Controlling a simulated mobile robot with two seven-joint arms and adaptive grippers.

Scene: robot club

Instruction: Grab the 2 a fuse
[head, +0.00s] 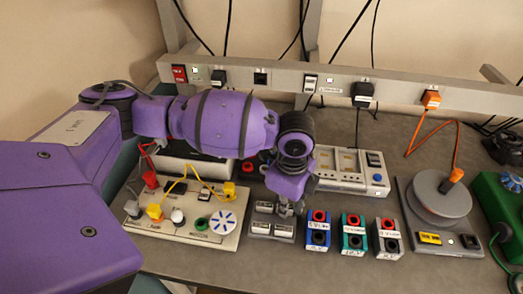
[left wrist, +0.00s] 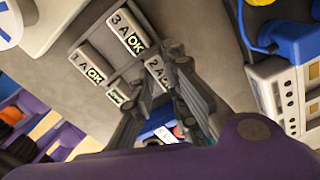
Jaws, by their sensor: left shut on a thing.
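In the left wrist view the labels show a 1 A fuse (left wrist: 86,66), a 3 A fuse (left wrist: 127,32) and the 2 A fuse (left wrist: 157,74); another label is partly hidden by a finger. My left gripper (head: 285,210) reaches down over the holder's back right. Its fingers (left wrist: 160,82) are shut on the 2 A fuse, one on each side. I cannot tell whether the fuse is still seated. My right gripper is out of view.
A panel with knobs and coloured plugs (head: 190,227) stands close left of the holder. Blue (head: 317,236), green (head: 353,238) and grey (head: 386,240) socket blocks stand to the right. A white instrument (head: 350,172) lies behind. The front bench strip is clear.

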